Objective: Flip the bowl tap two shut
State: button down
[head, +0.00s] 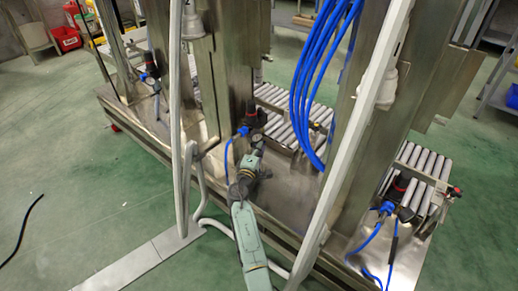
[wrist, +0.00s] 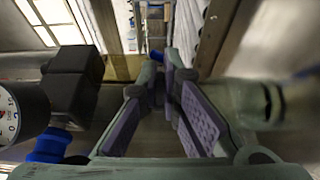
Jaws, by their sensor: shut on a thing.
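The middle air unit (head: 259,119) has a black body, a small gauge and a blue fitting, and sits on the steel frame's ledge. My gripper (head: 254,153) is right at this unit in the head view, covering its lower part. In the wrist view my gripper's purple-padded fingers (wrist: 159,85) close together at the tips. A small blue piece (wrist: 157,56) shows at the fingertips; the tap itself is mostly hidden between them, so its lever angle cannot be told. The unit's gauge (wrist: 13,115) and black body (wrist: 72,84) stand close left of the fingers.
Similar air units stand at the left (head: 149,79) and right (head: 397,196) of the frame. Grey posts (head: 345,165) and blue hoses (head: 318,75) rise near my arm. A blurred grey-green part (wrist: 250,103) is close right of the fingers. Green floor is open at left.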

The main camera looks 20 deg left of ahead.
jog(key=shift+h+b, duration=0.3)
jog(key=shift+b, duration=0.15)
jog(key=h+b, duration=0.1)
jog(key=m+b, duration=0.1)
jog(key=m+h+b, duration=0.1)
jog(key=shift+s+a+f+h, duration=0.25)
jog(key=shift+h, duration=0.05)
jog(key=m+h+b, duration=0.1)
jog(key=h+b, duration=0.1)
jog(key=b, duration=0.1)
jog(key=m+g+h+b, duration=0.1)
jog(key=shift+s+a+m+h, duration=0.2)
jog(key=shift+s+m+h, duration=0.1)
jog(key=shift+h, duration=0.1)
jog(key=m+h+b, duration=0.1)
jog(key=b, duration=0.1)
jog(key=m+g+h+b, duration=0.1)
jog(key=g+h+b, duration=0.1)
jog(key=h+b, duration=0.1)
jog(key=shift+s+a+m+b, duration=0.2)
jog(key=shift+s+m+b, duration=0.1)
jog(key=shift+m, duration=0.1)
jog(key=shift+s+r+m+g+h+b, duration=0.1)
jog(key=shift+r+m+g+h+b, duration=0.1)
jog(key=shift+m+g+h+b, duration=0.8)
jog(key=shift+r+b, duration=0.1)
jog(key=shift+b, duration=0.2)
jog(key=c, duration=1.8)
grip_release()
jog(key=shift+o, duration=0.2)
